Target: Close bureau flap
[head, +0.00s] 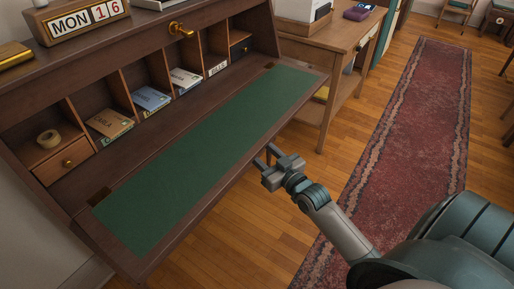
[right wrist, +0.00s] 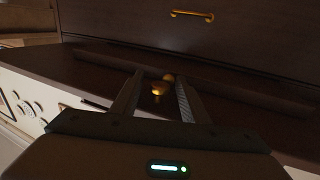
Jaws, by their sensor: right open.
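The bureau flap (head: 205,165) is down, its green writing surface facing up and the pigeonholes behind it uncovered. My right gripper (head: 264,156) is open and empty, just off the outer long edge of the flap towards its right end. In the right wrist view a small brass knob (right wrist: 160,88) shows between the open fingers of the right gripper (right wrist: 157,84). I cannot tell whether the fingers touch it. A dark wooden front with a brass handle (right wrist: 192,14) is beyond. My left gripper is in neither view.
Booklets (head: 150,98) and a tape roll (head: 48,139) are in the pigeonholes. A brass fitting (head: 180,29) projects above them. A calendar block (head: 80,18) stands on top. A side table (head: 335,50) stands right of the bureau. Open floor and a red rug (head: 410,130) lie in front.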

